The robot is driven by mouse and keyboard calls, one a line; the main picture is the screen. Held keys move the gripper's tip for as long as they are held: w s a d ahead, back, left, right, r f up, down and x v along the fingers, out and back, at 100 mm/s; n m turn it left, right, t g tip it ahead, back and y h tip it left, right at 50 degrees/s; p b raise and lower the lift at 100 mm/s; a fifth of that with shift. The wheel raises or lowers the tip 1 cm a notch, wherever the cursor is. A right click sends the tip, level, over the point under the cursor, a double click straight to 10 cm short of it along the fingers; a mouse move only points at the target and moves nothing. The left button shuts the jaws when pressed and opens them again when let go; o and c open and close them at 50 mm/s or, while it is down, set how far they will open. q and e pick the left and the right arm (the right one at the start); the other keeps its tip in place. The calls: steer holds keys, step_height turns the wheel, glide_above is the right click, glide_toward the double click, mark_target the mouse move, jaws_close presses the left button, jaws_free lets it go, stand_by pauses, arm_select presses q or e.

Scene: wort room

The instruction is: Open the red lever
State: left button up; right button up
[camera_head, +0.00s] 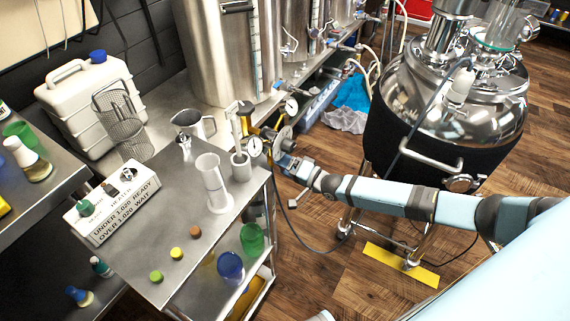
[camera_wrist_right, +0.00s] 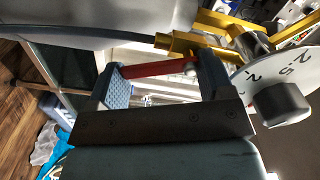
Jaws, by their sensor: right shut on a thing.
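The red lever (camera_wrist_right: 152,69) shows in the right wrist view, lying across the space between my two fingers. It joins a yellow-brass fitting on its right. My right gripper (camera_wrist_right: 160,76) is shut on the red lever, with a finger at each end of the visible red part. In the head view my right gripper (camera_head: 284,160) is at the valve and gauge assembly beside the steel cart's far right corner. The lever is hidden there behind the gripper and the fittings. My left gripper is not in view.
A dial gauge (camera_wrist_right: 285,85) sits close to the right finger. A steel tank (camera_head: 450,100) stands behind my right arm.

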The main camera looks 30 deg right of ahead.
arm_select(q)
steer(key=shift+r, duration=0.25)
arm_select(e)
steer(key=shift+w+r+m, duration=0.1)
steer(key=shift+m, duration=0.4)
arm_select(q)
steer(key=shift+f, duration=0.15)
arm_select(e)
steer(key=o, duration=0.9)
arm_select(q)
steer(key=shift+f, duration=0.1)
arm_select(e)
steer(key=shift+a, duration=0.1)
